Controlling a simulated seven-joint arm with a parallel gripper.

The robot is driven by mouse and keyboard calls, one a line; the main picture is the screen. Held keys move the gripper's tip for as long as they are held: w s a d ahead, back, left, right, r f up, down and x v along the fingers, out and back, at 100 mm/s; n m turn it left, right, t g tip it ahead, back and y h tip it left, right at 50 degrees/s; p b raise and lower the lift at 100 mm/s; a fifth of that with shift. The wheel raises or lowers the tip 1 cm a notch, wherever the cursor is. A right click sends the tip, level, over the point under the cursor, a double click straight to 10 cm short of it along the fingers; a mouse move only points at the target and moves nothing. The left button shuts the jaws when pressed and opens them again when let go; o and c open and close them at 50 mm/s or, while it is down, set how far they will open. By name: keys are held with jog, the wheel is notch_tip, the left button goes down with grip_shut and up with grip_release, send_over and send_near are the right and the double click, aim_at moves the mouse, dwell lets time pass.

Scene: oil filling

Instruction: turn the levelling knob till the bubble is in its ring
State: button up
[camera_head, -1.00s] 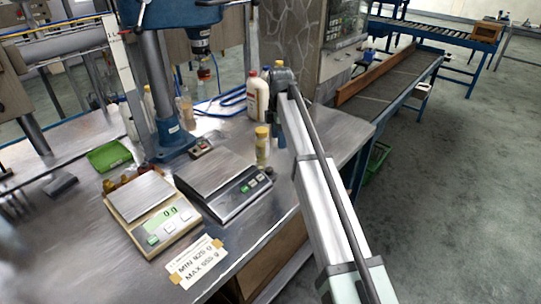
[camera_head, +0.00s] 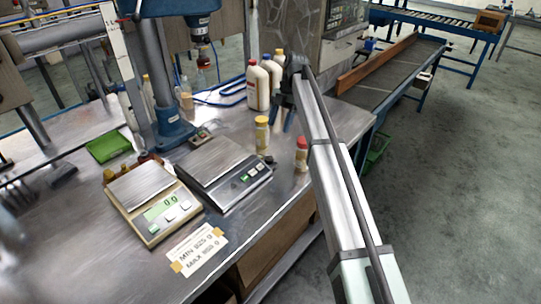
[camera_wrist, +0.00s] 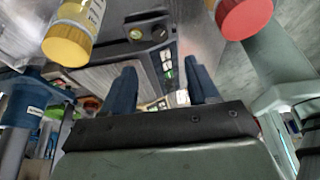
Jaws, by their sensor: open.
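The dark-sided scale (camera_head: 228,172) with a steel pan stands mid-table. A small dark knob-like part (camera_head: 269,159) sits by its right rear corner. In the wrist view the scale's front panel (camera_wrist: 163,62) shows between and beyond my fingers. It has two small round fittings, one of them perhaps the bubble level (camera_wrist: 136,34); I cannot make out a bubble or ring. My gripper (camera_head: 284,120) is over the table behind the scale, beyond the yellow-capped bottle. Its blue fingers (camera_wrist: 162,88) are apart with nothing between them, clear of the scale.
A yellow-capped bottle (camera_head: 262,135) and a red-capped bottle (camera_head: 301,155) stand close to the scale's right side. A beige scale (camera_head: 158,228) reading about zero is at left. White jugs (camera_head: 257,88) stand behind. The blue press (camera_head: 172,130) rises at the back left.

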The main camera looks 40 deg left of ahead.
aim_at(270, 159)
jog(key=x, duration=1.3)
jog(key=shift+f, duration=0.15)
jog(key=shift+c, duration=0.2)
jog(key=c, duration=1)
jog(key=shift+d+m+y, duration=0.1)
jog(key=shift+m+y, duration=0.5)
jog(key=shift+m, duration=1)
jog(key=o, duration=1)
jog(key=shift+o, duration=0.2)
jog(key=v, duration=1.4)
jog(key=shift+s, duration=0.15)
